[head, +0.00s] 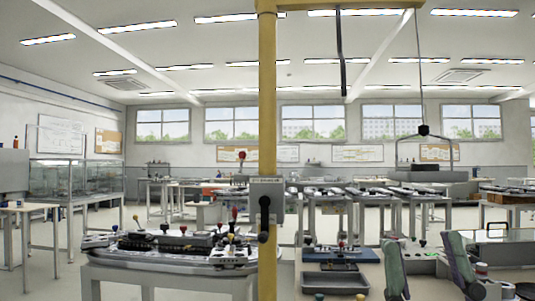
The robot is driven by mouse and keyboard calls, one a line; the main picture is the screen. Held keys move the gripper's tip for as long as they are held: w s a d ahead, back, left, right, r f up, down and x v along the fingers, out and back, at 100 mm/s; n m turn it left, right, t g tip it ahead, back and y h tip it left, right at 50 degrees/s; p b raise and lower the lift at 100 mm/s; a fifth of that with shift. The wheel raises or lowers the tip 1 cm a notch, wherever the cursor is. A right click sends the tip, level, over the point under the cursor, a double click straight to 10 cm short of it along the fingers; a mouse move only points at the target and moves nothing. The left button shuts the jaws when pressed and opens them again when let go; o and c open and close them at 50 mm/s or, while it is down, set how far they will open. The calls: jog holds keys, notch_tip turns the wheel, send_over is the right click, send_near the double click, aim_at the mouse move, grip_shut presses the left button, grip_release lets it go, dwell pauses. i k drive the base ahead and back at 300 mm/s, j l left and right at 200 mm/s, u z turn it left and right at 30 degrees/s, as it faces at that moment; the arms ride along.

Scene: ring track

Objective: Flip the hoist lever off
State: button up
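A yellow post (267,120) rises through the middle of the head view, with a yellow beam (375,5) running right from its top. A grey box (266,186) is mounted on the post at mid height. A black lever (264,222) on the front of this box hangs downward from a round pivot. A thin cable hangs at the right with a dark hoist block and a spreader frame (423,131) on it. I cannot read the label on the box. My gripper is not in view, and nothing is seen touching the lever.
A track table (110,259) with coloured knobs stands left of the post, close to its base. Right of the post are a dark tray (336,282) and two green upright pieces (394,270), perhaps seat backs. More benches fill the back. Floor shows at the left.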

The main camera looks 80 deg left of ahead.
aim_at(242, 155)
jog(key=k+l+u, duration=0.1)
jog(key=u, duration=1.45)
jog(key=l, duration=0.1)
